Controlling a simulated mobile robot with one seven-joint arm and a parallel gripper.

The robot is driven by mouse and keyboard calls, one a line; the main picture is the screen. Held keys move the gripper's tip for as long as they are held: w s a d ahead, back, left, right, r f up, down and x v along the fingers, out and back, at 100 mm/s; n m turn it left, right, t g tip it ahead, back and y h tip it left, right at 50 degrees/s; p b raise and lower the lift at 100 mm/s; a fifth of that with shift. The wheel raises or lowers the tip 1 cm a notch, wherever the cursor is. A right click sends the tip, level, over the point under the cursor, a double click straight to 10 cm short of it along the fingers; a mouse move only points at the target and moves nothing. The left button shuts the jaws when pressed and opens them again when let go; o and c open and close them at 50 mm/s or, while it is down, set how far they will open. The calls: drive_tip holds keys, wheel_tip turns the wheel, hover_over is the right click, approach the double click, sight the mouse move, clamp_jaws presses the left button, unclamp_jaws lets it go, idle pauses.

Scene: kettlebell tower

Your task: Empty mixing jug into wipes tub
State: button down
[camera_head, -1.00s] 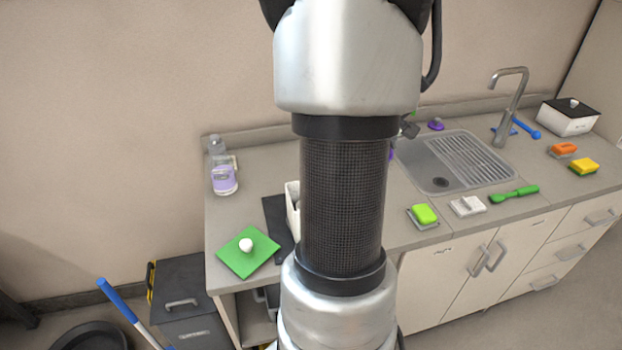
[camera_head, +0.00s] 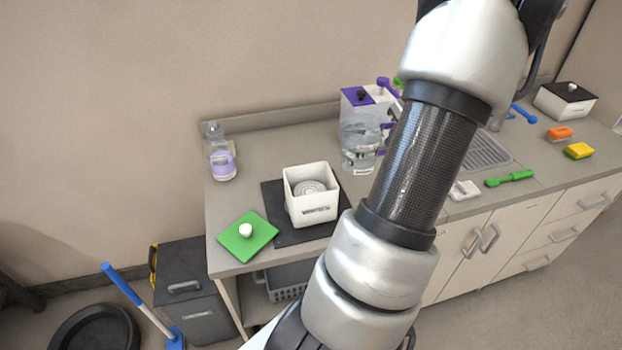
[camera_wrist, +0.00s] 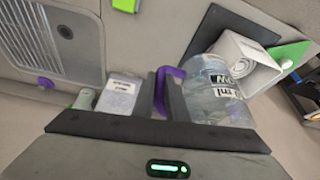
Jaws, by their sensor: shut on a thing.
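The mixing jug (camera_head: 360,145) is clear, with a purple handle. It looks roughly upright near the back of the counter in the head view; I cannot tell if its base touches the counter. My gripper (camera_wrist: 163,94) is shut on the purple handle (camera_wrist: 161,86) in the wrist view, with the jug's clear body (camera_wrist: 212,98) beside the fingers. The arm partly hides the gripper in the head view. The wipes tub (camera_head: 313,208) is white, square and open-topped, with rings visible inside. It also shows just beyond the jug in the wrist view (camera_wrist: 262,72).
The tub stands on a dark mat (camera_head: 291,236). A green lid (camera_head: 259,239) with a white knob lies left of it. A purple-lidded white container (camera_head: 382,97) stands behind the jug. A bottle (camera_head: 222,165) is at back left. The sink (camera_head: 486,152) is right.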

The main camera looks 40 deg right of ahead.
drive_tip(key=shift+r, duration=0.2)
drive_tip(key=s+d+r, duration=0.3)
drive_tip(key=d, duration=0.2)
drive_tip(key=shift+r, duration=0.4)
idle(0.3)
